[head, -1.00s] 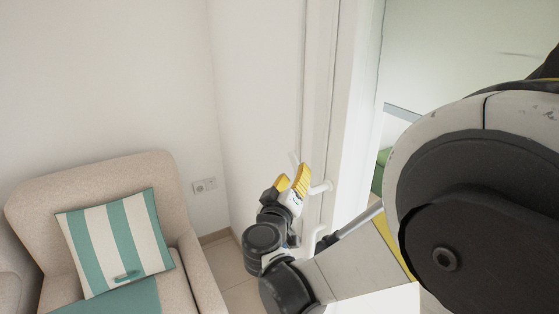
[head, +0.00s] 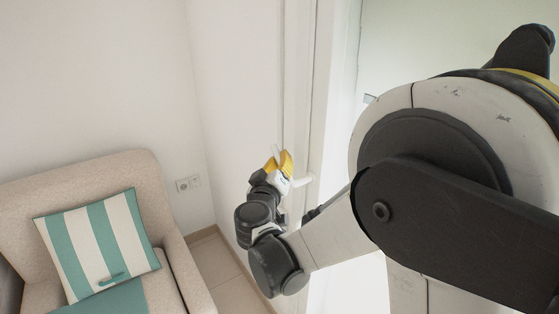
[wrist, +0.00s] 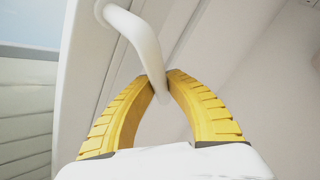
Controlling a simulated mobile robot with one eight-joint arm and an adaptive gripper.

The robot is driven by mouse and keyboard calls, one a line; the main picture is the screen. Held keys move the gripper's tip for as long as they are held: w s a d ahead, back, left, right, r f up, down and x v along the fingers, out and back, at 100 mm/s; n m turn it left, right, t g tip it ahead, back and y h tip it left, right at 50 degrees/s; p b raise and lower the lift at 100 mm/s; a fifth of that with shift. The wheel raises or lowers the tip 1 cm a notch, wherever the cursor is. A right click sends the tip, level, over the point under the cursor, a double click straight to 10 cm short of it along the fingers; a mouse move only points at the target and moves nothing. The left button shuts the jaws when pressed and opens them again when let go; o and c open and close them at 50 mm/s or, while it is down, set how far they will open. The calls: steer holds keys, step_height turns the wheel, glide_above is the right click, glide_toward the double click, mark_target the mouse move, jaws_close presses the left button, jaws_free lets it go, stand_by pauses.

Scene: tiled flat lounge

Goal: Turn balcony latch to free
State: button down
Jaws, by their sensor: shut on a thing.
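The balcony latch is a white bent handle (wrist: 136,33) on a white frame in the wrist view. My gripper (wrist: 159,78) has its two yellow ribbed fingers closed around the handle's free end, one finger on each side. In the head view my gripper (head: 279,162) is at the white door frame (head: 302,120). My own arm hides the lower part of the door.
A beige armchair (head: 185,262) with a striped teal and white cushion (head: 98,245) stands at the left. A wall socket (head: 188,184) is between the chair and the door frame. Some tiled floor (head: 222,272) is free beside the chair.

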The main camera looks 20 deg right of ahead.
mark_target(292, 182)
steer(key=m+t+h+b, duration=0.1)
steer(key=b, duration=0.1)
steer(key=s+r+m+t+b, duration=0.1)
steer(key=b, duration=0.1)
steer(key=s+m+h+b, duration=0.1)
steer(key=m+b, duration=0.1)
steer(key=shift+s+d+r+t+h, duration=0.2)
steer(key=shift+d+t+h, duration=0.1)
steer(key=shift+d+t, duration=0.1)
steer(key=shift+s+d+r+m+h+b, duration=0.15)
steer(key=shift+s+m+h+b, duration=0.45)
steer(key=shift+m, duration=0.4)
steer(key=shift+s+d+r+m+h+b, duration=0.2)
steer(key=shift+s+m+h+b, duration=0.15)
steer(key=shift+m+h+b, duration=0.55)
steer(key=shift+s+d+r+m+h+b, duration=0.15)
steer(key=shift+s+m+h+b, duration=0.35)
steer(key=shift+m+h, duration=0.45)
steer(key=shift+m, duration=0.25)
steer(key=c, duration=1.3)
jaws_free()
steer(key=shift+c, duration=0.2)
